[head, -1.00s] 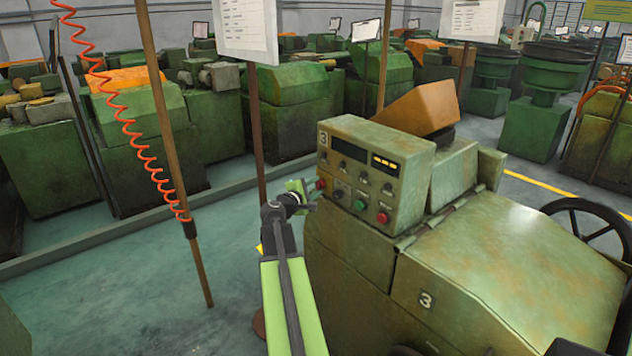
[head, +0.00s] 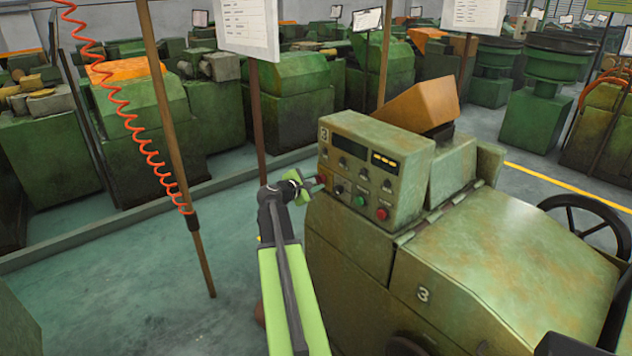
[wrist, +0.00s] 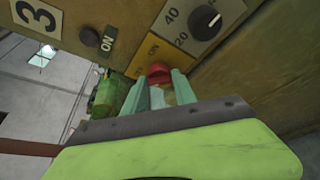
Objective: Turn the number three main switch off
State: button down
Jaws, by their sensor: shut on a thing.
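The number three machine (head: 500,260) has a green control box (head: 370,170) marked 3. Its main switch is a red knob (wrist: 159,70) on a yellow plate (wrist: 172,52) lettered ON. The knob also shows at the box's left edge in the head view (head: 322,179). My gripper (wrist: 160,92) is shut on the red knob, one finger on each side. In the head view my gripper (head: 314,185) meets the box's left edge. The fingers partly hide the knob and plate, so the knob's exact angle is hard to read.
A black dial (wrist: 207,17) with 20 and 40 marks sits right of the switch. Another black knob (wrist: 90,37) is near a second ON label. Green (head: 359,201) and red (head: 382,214) buttons are on the box. A pole (head: 175,150) and orange coiled hose (head: 130,130) hang at left.

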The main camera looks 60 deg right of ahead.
jog(key=shift+s+f, duration=0.1)
jog(key=shift+f, duration=0.05)
jog(key=c, duration=1)
grip_release()
jog(key=p+v, duration=0.4)
jog(key=v, duration=1.3)
jog(key=shift+a+p, duration=0.25)
jog(key=shift+p, duration=0.15)
